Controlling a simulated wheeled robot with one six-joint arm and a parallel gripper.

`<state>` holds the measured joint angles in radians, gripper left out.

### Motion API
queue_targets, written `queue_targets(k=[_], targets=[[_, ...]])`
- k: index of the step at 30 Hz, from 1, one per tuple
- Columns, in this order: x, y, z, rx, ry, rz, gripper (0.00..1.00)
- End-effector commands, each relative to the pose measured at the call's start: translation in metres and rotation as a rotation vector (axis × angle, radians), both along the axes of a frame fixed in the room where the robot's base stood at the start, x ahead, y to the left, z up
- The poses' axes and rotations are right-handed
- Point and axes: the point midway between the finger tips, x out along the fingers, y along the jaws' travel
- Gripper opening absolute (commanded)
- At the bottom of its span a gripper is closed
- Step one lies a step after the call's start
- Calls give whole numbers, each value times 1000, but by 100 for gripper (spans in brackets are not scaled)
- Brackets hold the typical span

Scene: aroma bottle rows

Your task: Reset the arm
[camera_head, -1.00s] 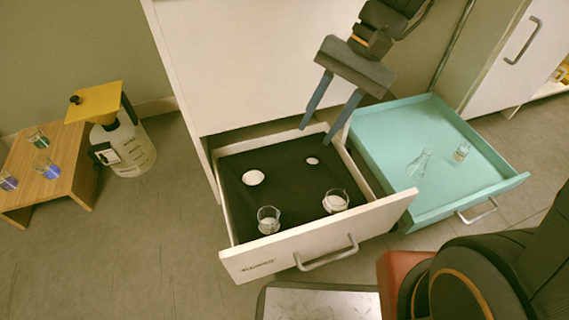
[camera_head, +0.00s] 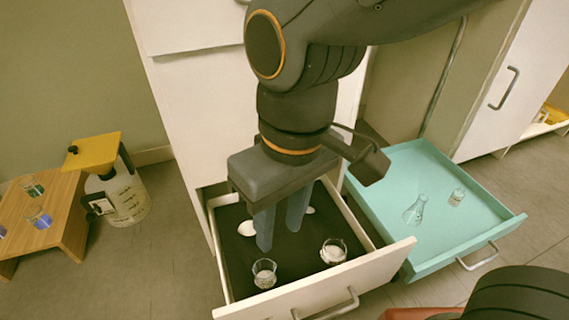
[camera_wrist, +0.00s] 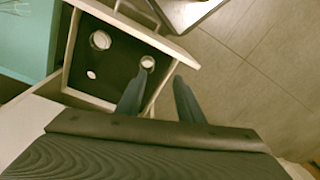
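My gripper (camera_head: 279,238) points down over the open white drawer, in front of the white cabinet. Its two blue-grey fingers are apart with nothing between them. In the wrist view my gripper (camera_wrist: 153,86) is also open and empty, with the drawer beyond it. The drawer (camera_head: 375,262) has a black insert (camera_head: 232,272). Two glass beakers, a left one (camera_head: 264,274) and a right one (camera_head: 333,252), stand near its front. Two pale round holes lie further back, partly behind the fingers.
A teal drawer (camera_head: 480,228) stands open at the right, holding a conical flask (camera_head: 416,210) and a small bottle (camera_head: 457,197). At the left are a wooden stand (camera_head: 68,228) with small glassware and a white jug (camera_head: 124,204) with a yellow top. The floor between is clear.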

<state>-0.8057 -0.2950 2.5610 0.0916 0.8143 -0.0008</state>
Motion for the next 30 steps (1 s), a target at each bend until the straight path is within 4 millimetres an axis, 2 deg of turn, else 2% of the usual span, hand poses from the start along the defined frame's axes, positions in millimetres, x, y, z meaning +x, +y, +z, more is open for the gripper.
queue_targets(k=[11,24,30], targets=[[0,0,4,3,2,-10,34],[0,-3,41,37,12,-96,34],[0,-4,52,48,16,-125,34]])
